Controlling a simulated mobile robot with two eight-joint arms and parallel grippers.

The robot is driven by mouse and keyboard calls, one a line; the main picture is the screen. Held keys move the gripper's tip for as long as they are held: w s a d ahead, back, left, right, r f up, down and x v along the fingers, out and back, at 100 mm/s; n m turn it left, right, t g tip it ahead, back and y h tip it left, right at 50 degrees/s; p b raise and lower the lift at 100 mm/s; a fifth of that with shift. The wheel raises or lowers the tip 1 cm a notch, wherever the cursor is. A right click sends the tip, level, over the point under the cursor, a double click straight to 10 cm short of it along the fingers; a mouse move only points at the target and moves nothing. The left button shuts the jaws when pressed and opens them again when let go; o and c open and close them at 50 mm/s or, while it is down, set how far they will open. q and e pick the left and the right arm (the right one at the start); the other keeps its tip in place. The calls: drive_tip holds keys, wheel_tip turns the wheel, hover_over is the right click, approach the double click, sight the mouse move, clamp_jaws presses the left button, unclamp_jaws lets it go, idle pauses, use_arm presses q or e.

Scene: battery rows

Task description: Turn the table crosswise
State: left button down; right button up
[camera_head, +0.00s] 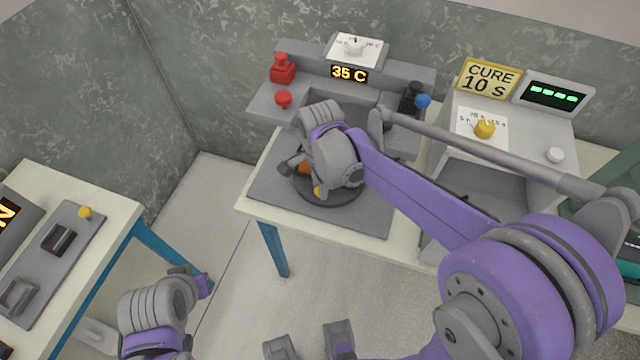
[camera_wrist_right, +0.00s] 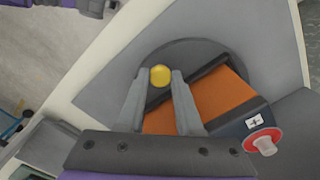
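The turntable (camera_head: 345,199) is a dark round disc on a grey plate on the middle bench. Its yellow knob (camera_head: 317,191) stands near the front rim. An orange battery (camera_head: 304,168) with a dark end lies across the disc, mostly hidden by my right wrist in the head view. In the right wrist view the battery (camera_wrist_right: 190,100) lies slanted, with a plus mark and a red terminal at its right end. My right gripper (camera_wrist_right: 160,78) has its fingertips on both sides of the yellow knob (camera_wrist_right: 160,75), seemingly touching it. My left gripper (camera_head: 204,285) hangs low between benches, its fingers unclear.
Behind the turntable stands a press-like station with a red button (camera_head: 283,98) and a "35 C" display (camera_head: 349,74). A cure box (camera_head: 555,125) with a yellow dial stands to the right. A left bench (camera_head: 110,190) holds a grey panel. The floor between benches is clear.

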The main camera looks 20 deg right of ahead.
clamp_jaws()
idle(1.0)
